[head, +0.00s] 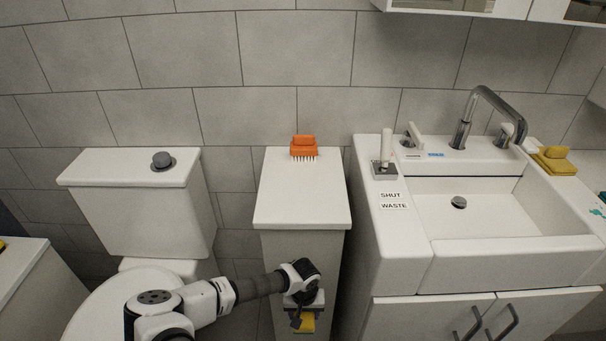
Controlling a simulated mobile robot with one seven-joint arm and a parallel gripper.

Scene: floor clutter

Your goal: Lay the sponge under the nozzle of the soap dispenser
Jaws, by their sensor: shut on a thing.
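My gripper (304,308) hangs low in front of the narrow white cabinet, pointing down. It is shut on a yellow block that looks like the sponge (308,323), held below the cabinet top's level; the jaws hide part of it. I cannot tell for sure which fitting is the soap dispenser. An upright white piece on a grey square base (384,155) stands on the sink's left ledge. A white angled piece (413,137) is behind it. Another chrome and white fitting (507,135) stands right of the faucet.
An orange brush (304,148) lies on the narrow cabinet's top (300,205). The toilet (135,215) is left. The sink (470,250) has a tall chrome faucet (465,125). A yellow item (555,160) lies on its right ledge. "SHUT" and "WASTE" labels (393,200) mark the left ledge.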

